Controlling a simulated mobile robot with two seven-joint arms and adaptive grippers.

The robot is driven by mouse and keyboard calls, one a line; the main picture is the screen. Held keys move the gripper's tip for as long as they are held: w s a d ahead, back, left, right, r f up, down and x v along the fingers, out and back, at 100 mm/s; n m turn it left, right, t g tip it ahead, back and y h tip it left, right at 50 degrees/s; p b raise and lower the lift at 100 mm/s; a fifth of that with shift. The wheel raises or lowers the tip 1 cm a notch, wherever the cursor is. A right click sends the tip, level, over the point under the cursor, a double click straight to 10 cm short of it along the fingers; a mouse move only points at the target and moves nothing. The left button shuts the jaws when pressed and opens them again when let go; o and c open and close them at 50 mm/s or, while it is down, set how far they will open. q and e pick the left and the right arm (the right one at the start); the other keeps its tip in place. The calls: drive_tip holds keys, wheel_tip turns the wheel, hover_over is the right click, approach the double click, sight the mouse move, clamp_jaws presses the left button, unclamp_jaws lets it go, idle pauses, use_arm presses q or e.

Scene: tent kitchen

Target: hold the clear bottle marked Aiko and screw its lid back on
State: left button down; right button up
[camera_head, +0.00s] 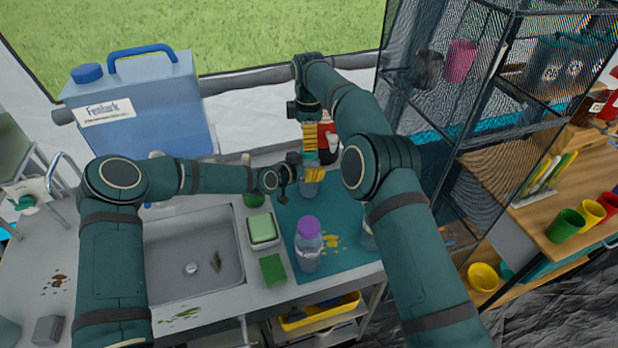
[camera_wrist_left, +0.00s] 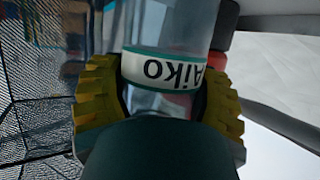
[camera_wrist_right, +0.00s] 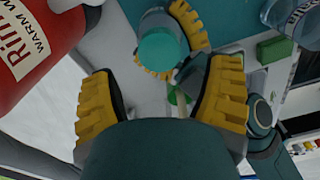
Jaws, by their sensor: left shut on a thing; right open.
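The clear bottle marked Aiko (camera_wrist_left: 165,75) is held between the yellow fingers of my left gripper (camera_wrist_left: 158,95). In the head view that gripper (camera_head: 296,177) is at the back of the counter, with the bottle (camera_head: 309,188) partly hidden by its fingers. In the right wrist view a teal lid (camera_wrist_right: 163,48) covers the top end of the bottle; I cannot tell how tightly it sits. My right gripper (camera_wrist_right: 160,85) is open and empty, just above the lid, its fingers apart from it. It points down over the bottle in the head view (camera_head: 312,140).
A red bottle (camera_wrist_right: 30,50) stands close beside the right gripper. A purple-lidded bottle (camera_head: 308,245) stands on the teal mat (camera_head: 350,262), another bottle (camera_head: 368,238) partly behind my right arm. Left are a green sponge (camera_head: 262,228), the sink (camera_head: 180,250) and a blue jug (camera_head: 140,115).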

drive_tip(key=shift+a+r+n, duration=0.2)
drive_tip(key=shift+r+n, duration=0.35)
drive_tip(key=shift+n, duration=0.05)
drive_tip(key=shift+d+r+n, duration=0.15)
drive_tip(key=shift+r+n, duration=0.25)
drive_tip(key=shift+r, duration=0.15)
drive_tip(key=shift+d+r+n, duration=0.15)
drive_tip(key=shift+r+n, duration=0.25)
drive_tip(key=shift+r, duration=0.1)
drive_tip(key=shift+f, duration=4)
drive_tip(key=c, duration=1.3)
drive_tip(key=shift+m, duration=1.6)
